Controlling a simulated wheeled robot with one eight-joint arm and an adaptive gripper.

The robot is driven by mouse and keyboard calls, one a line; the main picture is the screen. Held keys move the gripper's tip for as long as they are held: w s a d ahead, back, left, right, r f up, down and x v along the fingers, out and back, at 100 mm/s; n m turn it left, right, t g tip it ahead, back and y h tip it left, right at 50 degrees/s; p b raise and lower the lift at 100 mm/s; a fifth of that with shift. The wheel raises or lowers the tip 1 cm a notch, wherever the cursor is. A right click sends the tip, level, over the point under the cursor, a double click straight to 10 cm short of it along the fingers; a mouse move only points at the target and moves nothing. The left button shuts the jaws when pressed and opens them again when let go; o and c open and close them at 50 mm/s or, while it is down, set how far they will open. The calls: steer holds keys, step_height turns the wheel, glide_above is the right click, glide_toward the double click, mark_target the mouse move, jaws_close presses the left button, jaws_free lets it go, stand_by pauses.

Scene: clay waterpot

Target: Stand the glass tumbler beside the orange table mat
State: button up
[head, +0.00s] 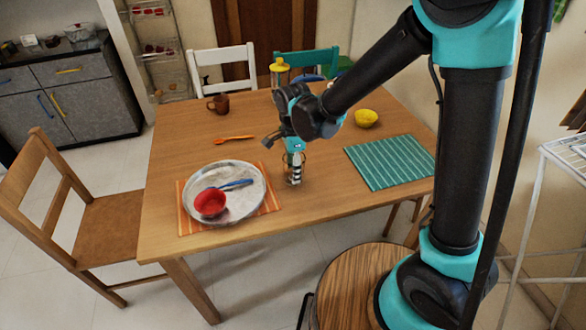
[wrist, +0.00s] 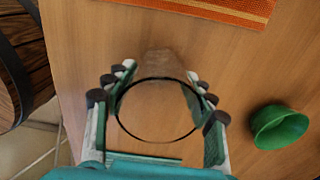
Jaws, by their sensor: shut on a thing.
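The clear glass tumbler (wrist: 158,66) is between the fingers of my gripper (wrist: 158,105) in the wrist view, its round rim facing the camera. My gripper is shut on it. In the head view my gripper (head: 295,172) points down over the front middle of the table, and the tumbler is hard to make out there. The orange striped mat (head: 187,222) lies to the left of my gripper, with a gap of bare wood between. The mat also shows at the top of the wrist view (wrist: 205,12). I cannot tell whether the tumbler's base touches the table.
A silver tray (head: 240,208) on the orange mat holds a red bowl (head: 210,203) and a blue-handled utensil. A teal mat (head: 390,162) and a yellow bowl (head: 366,118) are to the right. An orange utensil (head: 234,139) and brown mug (head: 219,104) lie behind. A green bowl (wrist: 279,128) shows too.

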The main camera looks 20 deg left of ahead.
steer(key=shift+f, duration=0.1)
steer(key=o, duration=1.3)
step_height(320, 180, up, 12)
steer(key=shift+r, duration=0.15)
steer(key=d+f+n+t, duration=0.2)
steer(key=d+f+n, duration=0.15)
steer(key=d, duration=1.15)
steer(key=d+f+n+t, duration=0.1)
steer(key=d+f+n, duration=0.3)
steer(key=d, duration=1)
steer(key=s+d+n, duration=0.1)
steer(key=d, duration=0.1)
steer(key=s+d+f+n, duration=0.1)
steer(key=s+d, duration=0.1)
steer(key=d, duration=0.1)
steer(key=s+d+f+n+t, duration=0.1)
steer(key=d+n, duration=0.1)
steer(key=d, duration=0.1)
steer(key=shift+s+f, duration=0.15)
